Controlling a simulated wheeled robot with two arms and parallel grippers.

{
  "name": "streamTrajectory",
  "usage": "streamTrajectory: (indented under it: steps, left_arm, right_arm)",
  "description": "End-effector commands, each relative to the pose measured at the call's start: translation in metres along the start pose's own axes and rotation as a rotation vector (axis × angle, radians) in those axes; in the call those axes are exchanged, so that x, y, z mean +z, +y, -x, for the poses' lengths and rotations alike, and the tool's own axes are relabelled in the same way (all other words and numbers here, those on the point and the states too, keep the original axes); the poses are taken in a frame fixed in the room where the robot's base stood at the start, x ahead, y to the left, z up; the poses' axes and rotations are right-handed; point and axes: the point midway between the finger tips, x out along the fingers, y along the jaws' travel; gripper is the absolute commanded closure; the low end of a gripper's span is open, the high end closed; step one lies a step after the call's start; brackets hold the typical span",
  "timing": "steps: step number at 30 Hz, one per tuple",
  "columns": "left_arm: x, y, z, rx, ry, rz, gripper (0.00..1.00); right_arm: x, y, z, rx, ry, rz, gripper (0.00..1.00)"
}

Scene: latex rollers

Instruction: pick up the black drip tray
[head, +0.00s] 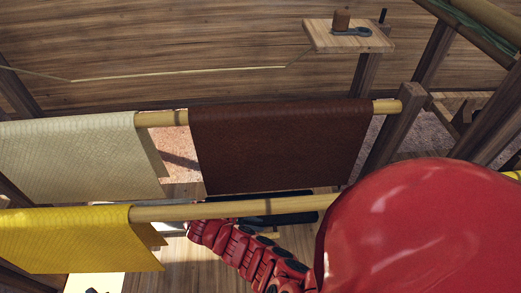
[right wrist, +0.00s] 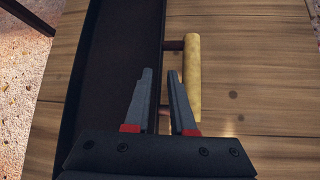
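The black drip tray (right wrist: 118,62) is a long, dark, shallow tray on wooden boards in the right wrist view. A pale round wooden handle (right wrist: 192,80) stands off its right side on short dark posts. My right gripper (right wrist: 160,76) is open and empty between its fingers. Its left finger overlaps the tray and its right finger is beside the handle; I cannot tell whether either touches. In the head view, a dark strip (head: 282,218), probably part of the tray, shows below the brown sheet, partly hidden by a pole and my red right arm. My left gripper is not in view.
A brown sheet (head: 280,145) and a cream sheet (head: 70,160) hang from the back pole. A yellow sheet (head: 75,240) hangs from the front pole (head: 235,210), which crosses in front of my right arm. A wooden shelf (head: 350,38) stands behind. Wooden boards (right wrist: 250,75) right of the handle are clear.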

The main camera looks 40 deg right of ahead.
Motion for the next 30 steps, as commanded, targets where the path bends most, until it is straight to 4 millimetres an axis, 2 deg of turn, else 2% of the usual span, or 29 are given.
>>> streamTrajectory:
  steps: [3,9,13,30]
  left_arm:
    - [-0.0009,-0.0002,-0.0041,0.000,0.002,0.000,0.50]
    - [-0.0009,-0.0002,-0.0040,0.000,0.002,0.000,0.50]
    - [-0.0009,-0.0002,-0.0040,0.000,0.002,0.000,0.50]
    - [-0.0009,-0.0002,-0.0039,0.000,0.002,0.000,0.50]
  right_arm:
    - [0.0027,0.0000,-0.0106,-0.001,-0.002,0.000,0.77]
    - [0.0018,0.0004,-0.0112,0.001,0.001,0.000,0.77]
    - [0.0018,0.0003,-0.0113,0.001,0.000,0.000,1.00]
    - [0.0016,0.0000,-0.0116,0.000,0.001,0.000,1.00]
